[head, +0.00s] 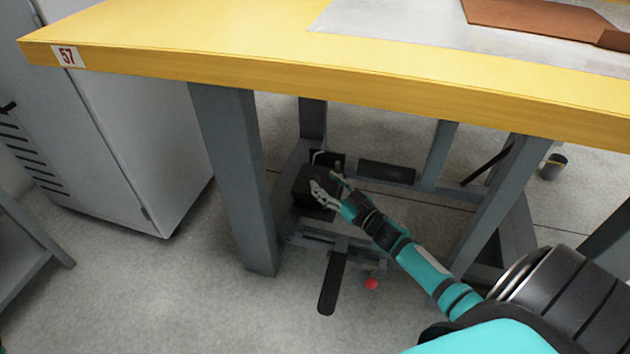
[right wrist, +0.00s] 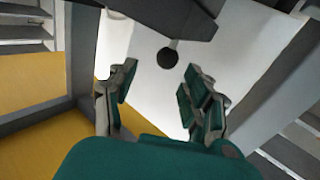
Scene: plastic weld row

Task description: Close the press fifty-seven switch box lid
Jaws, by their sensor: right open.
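The black switch box (head: 306,186) sits low between the table legs, under the table marked 57. A dark upright plate (head: 328,157) shows just behind it; it looks like the lid standing up, but I cannot be sure. My right gripper (head: 327,188) reaches in from the right, in front of the box's right side and partly hiding it. In the right wrist view the right gripper (right wrist: 160,92) has its fingers spread with nothing between them. I cannot tell whether it touches the box. My left gripper is not in view.
The yellow table (head: 150,62) overhangs the box. A grey leg (head: 233,180) stands left of the box. A black pedal (head: 333,284) and red knob (head: 371,284) are below.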

